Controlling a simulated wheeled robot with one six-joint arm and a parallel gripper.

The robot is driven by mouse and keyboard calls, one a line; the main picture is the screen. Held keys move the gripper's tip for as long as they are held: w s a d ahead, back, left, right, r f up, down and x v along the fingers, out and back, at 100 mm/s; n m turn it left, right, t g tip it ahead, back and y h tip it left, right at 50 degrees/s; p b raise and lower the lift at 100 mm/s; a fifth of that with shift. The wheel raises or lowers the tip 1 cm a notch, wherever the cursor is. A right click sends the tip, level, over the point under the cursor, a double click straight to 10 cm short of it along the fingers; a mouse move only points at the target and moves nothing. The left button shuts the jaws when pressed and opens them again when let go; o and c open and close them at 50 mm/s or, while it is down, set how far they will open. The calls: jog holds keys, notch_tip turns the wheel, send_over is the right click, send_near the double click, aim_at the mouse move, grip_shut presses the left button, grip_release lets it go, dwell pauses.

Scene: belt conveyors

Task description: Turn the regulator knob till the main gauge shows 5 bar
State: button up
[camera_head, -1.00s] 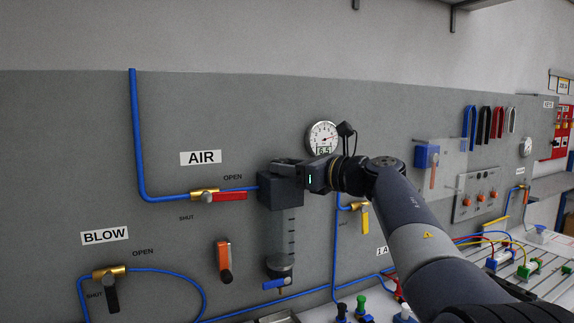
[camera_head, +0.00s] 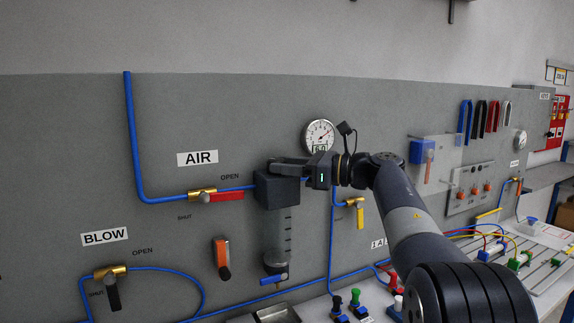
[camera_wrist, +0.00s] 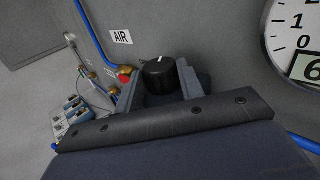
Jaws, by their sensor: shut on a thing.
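The regulator (camera_head: 278,188) is a dark block with a clear bowl below it, mounted on the grey panel. My gripper (camera_head: 287,168) is at the top of this block. In the wrist view its fingers (camera_wrist: 158,85) are closed around the sides of the black regulator knob (camera_wrist: 158,72). The main gauge (camera_head: 319,134) is a round white dial just above and right of my gripper.
The red AIR valve handle (camera_head: 226,196) is left of the regulator, and a yellow valve handle (camera_head: 361,218) is to its right below my arm. An orange handle (camera_head: 222,258) hangs lower left. Blue pipes cross the panel. Blue, green and red fittings stand on the bench below.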

jog(key=o, duration=1)
jog(key=b+v, duration=0.1)
jog(key=v, duration=0.9)
jog(key=shift+s+d+b, duration=0.15)
jog(key=shift+d+b, duration=0.15)
jog(key=shift+d, duration=0.05)
jog(key=p+x, duration=0.1)
jog(key=x, duration=0.9)
jog(key=shift+a+p, duration=0.2)
jog(key=shift+p, duration=0.1)
jog(key=shift+a, duration=0.25)
jog(key=shift+t+b, duration=0.3)
jog(key=shift+w+d+r+p, duration=0.1)
jog(key=shift+w+p, duration=0.1)
jog(key=shift+p, duration=0.15)
